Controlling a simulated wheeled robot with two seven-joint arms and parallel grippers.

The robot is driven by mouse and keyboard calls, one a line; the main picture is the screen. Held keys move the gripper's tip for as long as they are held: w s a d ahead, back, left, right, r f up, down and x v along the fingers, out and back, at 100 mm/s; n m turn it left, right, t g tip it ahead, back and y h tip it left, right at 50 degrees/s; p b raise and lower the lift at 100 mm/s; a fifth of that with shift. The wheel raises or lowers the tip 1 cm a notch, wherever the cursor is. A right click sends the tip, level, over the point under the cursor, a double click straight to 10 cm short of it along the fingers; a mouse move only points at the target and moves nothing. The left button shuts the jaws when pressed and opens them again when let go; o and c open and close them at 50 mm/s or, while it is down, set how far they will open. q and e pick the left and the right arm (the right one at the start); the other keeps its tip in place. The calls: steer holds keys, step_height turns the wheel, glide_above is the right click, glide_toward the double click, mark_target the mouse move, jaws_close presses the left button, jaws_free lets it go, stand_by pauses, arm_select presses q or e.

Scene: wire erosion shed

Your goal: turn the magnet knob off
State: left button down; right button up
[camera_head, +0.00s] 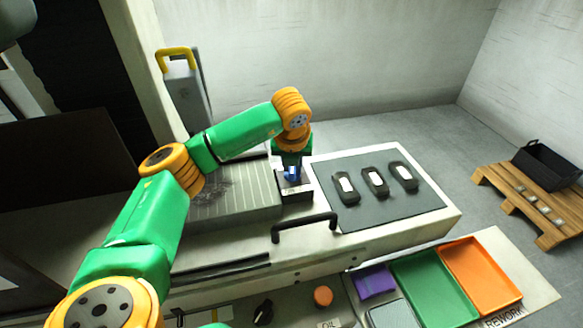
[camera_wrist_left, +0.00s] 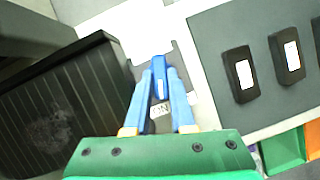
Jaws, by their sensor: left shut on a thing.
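The magnet knob is a small blue bar, best seen in the left wrist view (camera_wrist_left: 160,77), on a dark block beside the grooved grey magnet plate (camera_head: 235,205). The plate also shows in the left wrist view (camera_wrist_left: 55,110). My left gripper (camera_head: 292,175) points down at the knob. In the left wrist view its two blue fingers (camera_wrist_left: 159,88) are shut on the knob, one on each side. A small white label (camera_wrist_left: 160,112) with dark letters lies just by the knob; I cannot read it surely. In the head view the gripper mostly hides the knob. My right gripper is not in view.
A dark mat (camera_head: 365,215) with several black parts lies right of the knob. A black handle (camera_head: 304,228) stands in front. Green (camera_head: 432,285) and orange (camera_head: 480,275) trays sit at the front right. A yellow-handled grey unit (camera_head: 186,85) stands behind.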

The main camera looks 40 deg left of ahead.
arm_select(q)
steer(key=n+g+y, duration=0.1)
steer(key=n, duration=0.2)
steer(key=shift+w+d+n+b, duration=0.1)
steer(key=shift+n+b, duration=0.3)
steer(key=n, duration=0.2)
steer(key=shift+r+n+g+y, duration=0.1)
steer(key=shift+n+g+y, duration=0.2)
steer(key=shift+g, duration=0.1)
steer(key=n+g, duration=0.1)
steer(key=n, duration=0.1)
steer(key=shift+w+r+n, duration=0.1)
steer(key=shift+w+n, duration=0.05)
steer(key=shift+n, duration=0.15)
steer(key=shift+w+n+g+p, duration=0.1)
steer(key=shift+n+g+p, duration=0.7)
steer(key=shift+n, duration=0.8)
steer(key=c, duration=0.8)
jaws_free()
steer(key=shift+o, duration=0.2)
